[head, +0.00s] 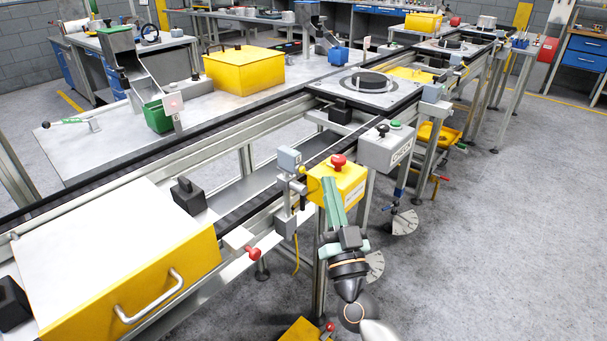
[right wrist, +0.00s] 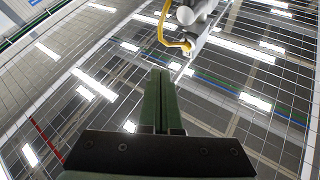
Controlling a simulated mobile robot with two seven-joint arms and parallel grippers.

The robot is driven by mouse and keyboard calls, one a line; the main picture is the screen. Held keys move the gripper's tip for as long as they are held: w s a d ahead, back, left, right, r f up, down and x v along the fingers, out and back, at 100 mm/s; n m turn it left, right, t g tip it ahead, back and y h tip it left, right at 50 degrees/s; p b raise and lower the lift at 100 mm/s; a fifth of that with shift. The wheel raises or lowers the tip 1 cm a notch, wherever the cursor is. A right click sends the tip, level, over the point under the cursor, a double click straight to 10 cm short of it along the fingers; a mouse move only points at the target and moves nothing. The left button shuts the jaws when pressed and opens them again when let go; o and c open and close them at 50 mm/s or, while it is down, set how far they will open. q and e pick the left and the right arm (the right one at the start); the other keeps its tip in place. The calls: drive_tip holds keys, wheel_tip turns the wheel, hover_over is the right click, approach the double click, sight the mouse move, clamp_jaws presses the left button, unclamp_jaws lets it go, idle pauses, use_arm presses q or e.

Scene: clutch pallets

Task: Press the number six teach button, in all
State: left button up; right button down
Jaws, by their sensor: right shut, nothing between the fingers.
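My right gripper (head: 328,181) has green fingers, shut and empty, in front of the yellow button box (head: 350,184) in the head view. Its fingertips overlap the box's left front face; I cannot tell whether they touch it. A red mushroom button (head: 338,161) sits on top of that box. No number six can be read on any button. In the right wrist view the shut fingers (right wrist: 160,75) point up toward the ceiling. My left gripper is not in view.
The conveyor rail (head: 240,200) runs behind the boxes, with a round black part (head: 370,81) on a pallet. A small grey sensor (head: 289,158) on a post stands left of the yellow box. A large yellow-fronted case (head: 150,270) lies at left. Floor at right is clear.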

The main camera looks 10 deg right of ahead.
sight(301, 170)
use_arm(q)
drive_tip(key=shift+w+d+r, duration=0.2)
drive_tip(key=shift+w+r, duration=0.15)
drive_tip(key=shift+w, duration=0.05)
use_arm(e)
drive_tip(key=shift+w+a, duration=0.9)
drive_tip(key=shift+w, duration=0.25)
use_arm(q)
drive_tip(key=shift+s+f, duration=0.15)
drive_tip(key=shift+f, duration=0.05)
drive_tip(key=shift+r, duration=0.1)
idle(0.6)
use_arm(e)
drive_tip(key=shift+w+a, duration=0.25)
drive_tip(key=shift+w, duration=0.1)
